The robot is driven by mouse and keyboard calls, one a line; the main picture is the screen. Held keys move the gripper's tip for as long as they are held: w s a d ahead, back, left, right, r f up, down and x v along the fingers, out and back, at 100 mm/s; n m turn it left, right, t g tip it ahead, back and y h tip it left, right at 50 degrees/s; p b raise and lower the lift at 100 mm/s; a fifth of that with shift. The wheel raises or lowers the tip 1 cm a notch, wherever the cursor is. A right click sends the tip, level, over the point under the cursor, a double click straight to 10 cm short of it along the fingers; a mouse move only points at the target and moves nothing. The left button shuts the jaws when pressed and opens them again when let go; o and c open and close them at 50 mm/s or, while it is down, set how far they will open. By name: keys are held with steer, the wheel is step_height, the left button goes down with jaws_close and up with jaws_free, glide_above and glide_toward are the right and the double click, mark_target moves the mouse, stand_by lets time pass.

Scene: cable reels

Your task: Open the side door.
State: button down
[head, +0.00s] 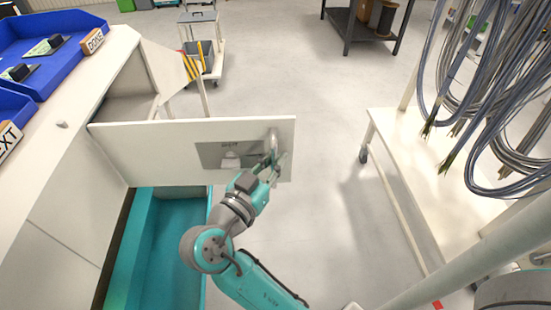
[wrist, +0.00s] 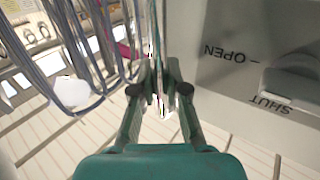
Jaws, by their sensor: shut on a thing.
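The side door (head: 160,150) is a white panel standing out to the right from the white cabinet (head: 60,190), swung open. A grey plate (head: 212,152) on it is marked OPEN and SHUT in the wrist view (wrist: 240,75), beside a pale latch knob (wrist: 290,85). A grey handle (head: 272,138) is near the door's free end. My gripper (head: 277,162) is at this handle and shut on it. In the wrist view my gripper's fingers (wrist: 160,92) are close together left of the plate; the gripped part is mostly hidden between them.
Blue trays (head: 75,62) and a DONE sign (head: 92,41) are on the cabinet top. A white table (head: 420,170) with hanging cables (head: 500,90) stands at the right. A trolley (head: 205,60) is behind the door. Grey floor (head: 325,200) is clear between door and table.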

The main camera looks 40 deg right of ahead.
steer(key=shift+a, duration=0.15)
steer(key=c, duration=1.2)
jaws_free()
steer(key=v, duration=1.2)
